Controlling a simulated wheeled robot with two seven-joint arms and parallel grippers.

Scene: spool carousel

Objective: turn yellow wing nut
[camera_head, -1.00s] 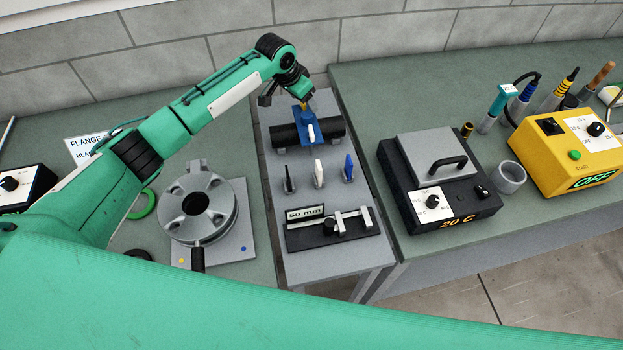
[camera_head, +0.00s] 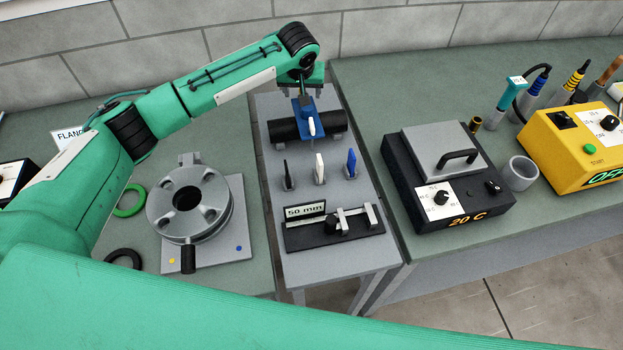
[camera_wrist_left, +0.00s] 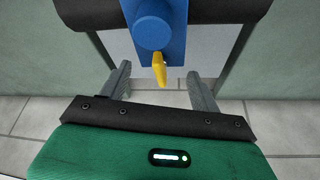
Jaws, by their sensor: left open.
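The yellow wing nut (camera_wrist_left: 159,69) shows in the left wrist view, on the blue clamp body (camera_wrist_left: 157,25) just below its round boss. In the head view the nut is hidden behind the blue body (camera_head: 308,110). My left gripper (camera_wrist_left: 160,84) is open, with one finger on each side of the nut and clear gaps between; neither finger appears to touch it. In the head view the left gripper (camera_head: 302,88) is at the far side of the blue body. My right gripper is not in view.
The blue body sits on a black cylinder (camera_head: 335,122) on the narrow grey stand (camera_head: 265,185). Black, white (camera_head: 319,168) and blue levers stand in front, then a 50 mm gauge (camera_head: 330,230). A flanged drum (camera_head: 188,205) is left; a 20 C heater box (camera_head: 455,215) is right.

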